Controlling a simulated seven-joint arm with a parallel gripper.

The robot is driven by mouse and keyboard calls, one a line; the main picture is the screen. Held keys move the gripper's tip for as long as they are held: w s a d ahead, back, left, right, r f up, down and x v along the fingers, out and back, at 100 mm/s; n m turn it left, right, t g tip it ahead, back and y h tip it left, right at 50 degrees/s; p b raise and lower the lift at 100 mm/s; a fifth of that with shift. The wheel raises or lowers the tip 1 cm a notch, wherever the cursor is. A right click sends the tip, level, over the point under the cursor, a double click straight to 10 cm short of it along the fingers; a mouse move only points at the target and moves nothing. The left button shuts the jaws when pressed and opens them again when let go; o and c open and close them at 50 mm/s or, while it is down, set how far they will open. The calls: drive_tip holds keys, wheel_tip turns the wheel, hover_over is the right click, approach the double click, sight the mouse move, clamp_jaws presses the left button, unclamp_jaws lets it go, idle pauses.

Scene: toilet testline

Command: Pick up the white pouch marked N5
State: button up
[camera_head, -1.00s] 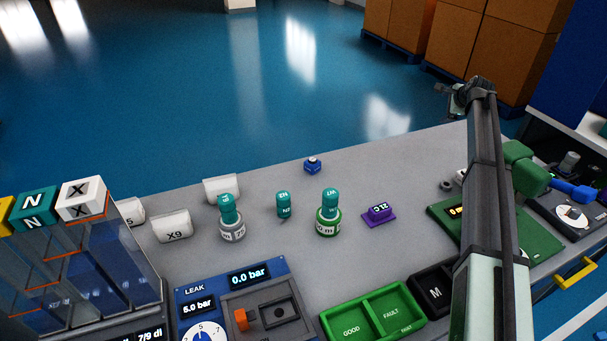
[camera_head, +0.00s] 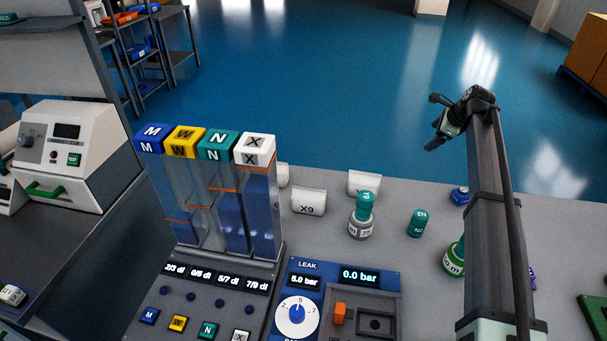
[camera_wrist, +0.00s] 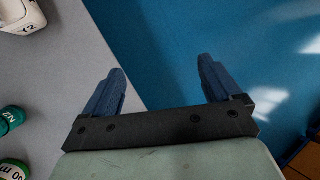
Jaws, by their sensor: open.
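A white pouch (camera_head: 283,175) shows only in part in the head view, behind the right side of the clear dispenser; its marking cannot be read now. A white pouch marked X9 (camera_head: 309,202) lies to its right on the grey bench. Another white pouch (camera_head: 362,184) lies further right; a pouch marked Y2 (camera_wrist: 24,16) shows at the upper left of the wrist view. My gripper (camera_head: 438,122) is raised beyond the bench's far edge, right of the pouches and apart from them. In the wrist view its blue fingers (camera_wrist: 161,66) are spread and empty.
The clear dispenser (camera_head: 270,215) with lettered caps stands left, close to the partly hidden pouch. A leak tester (camera_head: 305,265) is in front.

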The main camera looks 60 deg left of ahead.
drive_tip(key=s+a+n+g+h, duration=0.1)
drive_tip(key=s+a+g, duration=0.1)
drive_tip(key=s+a, duration=0.9)
drive_tip(key=s+a+f+n+g+h, duration=0.1)
drive_tip(key=s+a, duration=0.4)
drive_tip(key=s, duration=1.2)
drive_tip(key=s+a+n+g+h, duration=0.1)
drive_tip(key=s+a+g, duration=0.1)
drive_tip(key=s+a, duration=0.9)
drive_tip(key=s+f, duration=0.1)
drive_tip(key=f, duration=0.1)
drive_tip(key=s+f, duration=0.2)
drive_tip(key=f, duration=0.1)
drive_tip(key=s+d+f, duration=0.1)
drive_tip(key=s+f, duration=0.1)
drive_tip(key=shift+s+f, duration=0.1)
drive_tip(key=shift+f, duration=0.15)
drive_tip(key=shift+w+x, duration=0.1)
drive_tip(key=shift+x, duration=1.3)
drive_tip(key=shift+w+x, duration=0.15)
drive_tip(key=shift+x, duration=1.2)
drive_tip(key=shift+f, duration=0.4)
drive_tip(key=c, duration=1.1)
